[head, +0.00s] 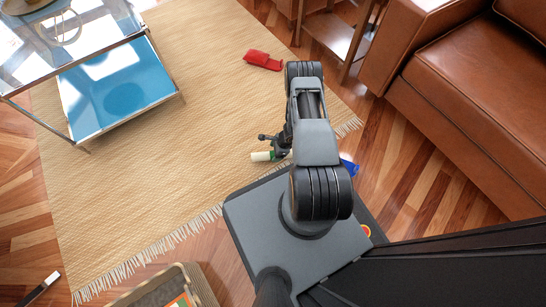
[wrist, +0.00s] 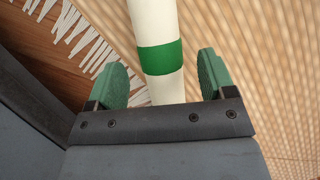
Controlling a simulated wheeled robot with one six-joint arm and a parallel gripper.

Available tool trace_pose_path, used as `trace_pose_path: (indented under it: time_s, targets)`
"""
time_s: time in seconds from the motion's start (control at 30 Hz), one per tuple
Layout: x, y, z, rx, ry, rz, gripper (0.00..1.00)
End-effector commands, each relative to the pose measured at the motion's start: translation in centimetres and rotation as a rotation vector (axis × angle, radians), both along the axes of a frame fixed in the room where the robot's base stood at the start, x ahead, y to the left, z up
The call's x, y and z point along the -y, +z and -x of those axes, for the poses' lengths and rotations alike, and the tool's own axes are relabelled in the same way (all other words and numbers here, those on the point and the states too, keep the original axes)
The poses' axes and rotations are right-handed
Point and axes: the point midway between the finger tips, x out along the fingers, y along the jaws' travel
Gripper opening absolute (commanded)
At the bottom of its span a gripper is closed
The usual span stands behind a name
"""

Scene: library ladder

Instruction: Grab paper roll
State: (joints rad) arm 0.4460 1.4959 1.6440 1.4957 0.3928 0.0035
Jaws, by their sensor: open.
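The paper roll (wrist: 156,25) is a cream-white cylinder with a green band. In the wrist view it runs from the top edge down between the two green finger pads of my gripper (wrist: 160,80), with a gap on both sides. Its lower end is hidden behind the gripper body. My gripper is open and not touching the roll's sides. In the head view the cream end of the roll (head: 261,156) shows on the rug at the left of my gripper (head: 275,145); my arm hides much of the gripper there.
The tan fringed rug (head: 160,130) covers the floor. A red object (head: 263,60) lies farther back on it. A glass table with a blue lower shelf (head: 115,85) stands at left, a brown leather sofa (head: 460,90) at right. A blue item (head: 349,167) lies beside my arm.

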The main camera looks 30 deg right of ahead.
Motion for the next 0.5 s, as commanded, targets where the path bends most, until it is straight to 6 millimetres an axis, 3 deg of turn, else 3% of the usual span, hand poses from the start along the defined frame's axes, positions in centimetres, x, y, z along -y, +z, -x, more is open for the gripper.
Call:
trace_pose_path:
  time_s: [0.1,0.37,0.5]
  targets:
    - [-0.64,-1.96,-0.18,-0.001,0.003,0.0,0.76]
    - [-0.8,-2.09,-0.32,0.0,0.0,0.0,0.76]
    - [-0.8,-2.08,-0.31,0.0,0.001,0.0,0.65]
